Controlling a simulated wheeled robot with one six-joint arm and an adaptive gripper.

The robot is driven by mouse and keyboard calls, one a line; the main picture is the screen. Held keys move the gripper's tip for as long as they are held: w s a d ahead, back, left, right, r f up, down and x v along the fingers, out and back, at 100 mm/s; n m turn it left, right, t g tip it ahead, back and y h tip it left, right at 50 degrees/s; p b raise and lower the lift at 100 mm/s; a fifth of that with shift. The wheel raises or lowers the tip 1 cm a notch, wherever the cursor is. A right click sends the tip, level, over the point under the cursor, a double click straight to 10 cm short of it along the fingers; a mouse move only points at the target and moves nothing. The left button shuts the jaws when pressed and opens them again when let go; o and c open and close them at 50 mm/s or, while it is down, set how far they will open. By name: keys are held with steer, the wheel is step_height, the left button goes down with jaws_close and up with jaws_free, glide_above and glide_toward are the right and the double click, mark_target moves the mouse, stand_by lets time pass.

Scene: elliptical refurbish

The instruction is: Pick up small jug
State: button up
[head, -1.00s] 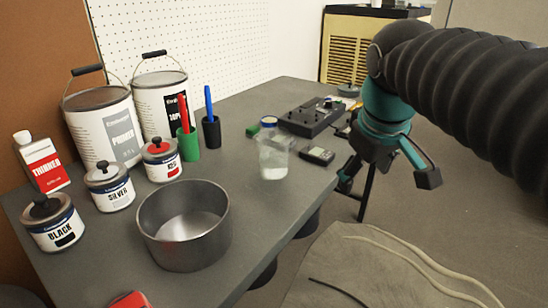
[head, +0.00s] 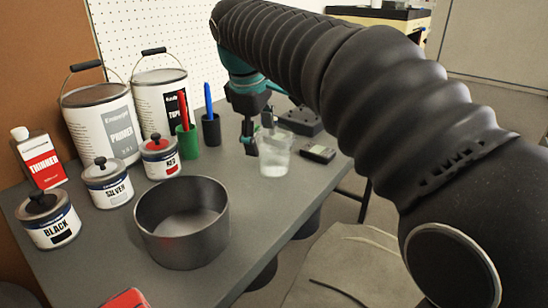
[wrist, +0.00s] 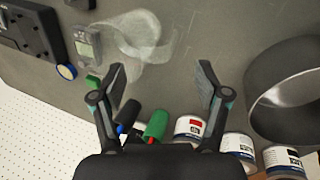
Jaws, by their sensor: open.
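The small jug is a clear, see-through container (head: 276,158) standing upright on the grey table in the head view. In the wrist view it shows as a faint transparent shape (wrist: 138,38) above and left of the space between the fingers. My gripper (head: 259,133) is open, just behind and to the left of the jug's rim in the head view. In the wrist view my gripper (wrist: 162,78) has its fingers spread, with only bare table between the tips. I cannot tell whether a finger touches the jug.
A grey metal pot (head: 182,240) stands in front. Red (head: 160,158), silver (head: 108,183) and black (head: 48,220) paint cans stand left, before larger cans. Green (head: 188,142) and black (head: 211,130) marker holders stand behind. A small meter (head: 319,153) lies right of the jug.

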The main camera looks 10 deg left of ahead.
mark_target(263, 148)
steer(key=x, duration=0.3)
steer(key=shift+f, duration=0.2)
steer(key=x, duration=0.2)
steer(key=b+x, duration=0.1)
steer(key=x, duration=0.1)
steer(key=shift+s+f, duration=0.15)
steer(key=shift+s, duration=0.15)
steer(key=shift+w+f, duration=0.2)
steer(key=shift+f, duration=0.25)
jaws_close()
